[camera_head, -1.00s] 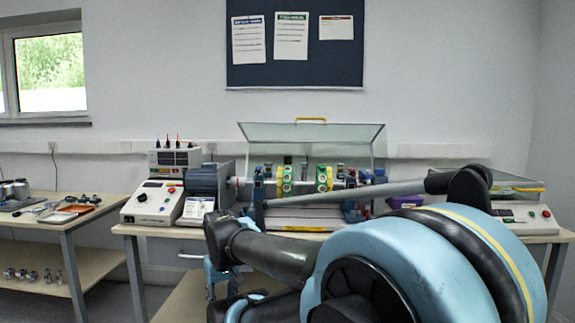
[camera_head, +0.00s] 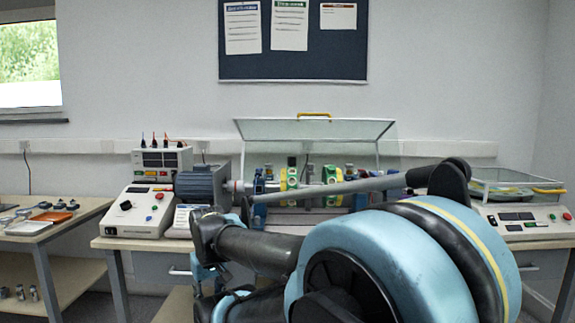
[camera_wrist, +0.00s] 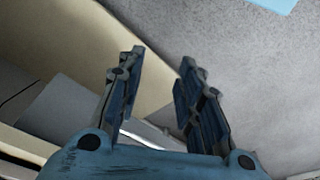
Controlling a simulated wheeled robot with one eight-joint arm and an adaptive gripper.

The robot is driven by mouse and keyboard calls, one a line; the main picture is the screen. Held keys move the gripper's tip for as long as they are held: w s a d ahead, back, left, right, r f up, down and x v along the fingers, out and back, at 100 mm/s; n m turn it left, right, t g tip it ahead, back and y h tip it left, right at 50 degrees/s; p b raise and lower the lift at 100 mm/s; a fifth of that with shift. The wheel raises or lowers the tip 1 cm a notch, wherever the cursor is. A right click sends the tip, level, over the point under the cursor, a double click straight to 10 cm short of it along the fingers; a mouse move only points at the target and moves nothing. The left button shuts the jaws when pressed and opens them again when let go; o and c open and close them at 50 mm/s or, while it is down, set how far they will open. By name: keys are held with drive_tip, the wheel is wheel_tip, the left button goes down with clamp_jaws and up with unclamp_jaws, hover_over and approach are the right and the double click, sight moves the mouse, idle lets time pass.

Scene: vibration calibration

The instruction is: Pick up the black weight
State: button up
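My gripper (camera_wrist: 160,75) is open in the wrist view, its two dark blue fingers apart with nothing between them. I cannot pick out a black weight with certainty in either view. In the head view, a test rig (camera_head: 308,188) with green-and-yellow discs and a grey motor (camera_head: 200,188) stands on the bench under a raised clear cover (camera_head: 315,130). My arm hides the lower right part of the rig and much of the bench front.
A control box (camera_head: 138,212) stands left of the motor and another control panel (camera_head: 530,217) at the right. A side table (camera_head: 70,222) with an orange tray (camera_head: 52,217) is at the left, with small metal pieces (camera_head: 20,292) on its lower shelf. Grey floor (camera_wrist: 235,60) shows in the wrist view.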

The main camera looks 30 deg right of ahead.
drive_tip(key=shift+o, duration=0.3)
drive_tip(key=o, duration=0.3)
drive_tip(key=shift+s+r, duration=0.15)
drive_tip(key=shift+r, duration=0.1)
drive_tip(key=w+d+r+m, duration=0.3)
drive_tip(key=w+r, duration=0.2)
drive_tip(key=r, duration=0.4)
drive_tip(key=w+d+r+m, duration=0.3)
drive_tip(key=w+r, duration=0.2)
drive_tip(key=r, duration=0.4)
wheel_tip(320, 180, up, 31)
drive_tip(key=m+g, duration=0.2)
drive_tip(key=m, duration=1.7)
hover_over(292, 158)
drive_tip(key=w+d, duration=0.1)
drive_tip(key=shift+n, duration=0.3)
drive_tip(key=f, duration=1.6)
drive_tip(key=shift+w+a+f, duration=0.1)
drive_tip(key=shift+w+f, duration=0.15)
drive_tip(key=shift+f, duration=0.1)
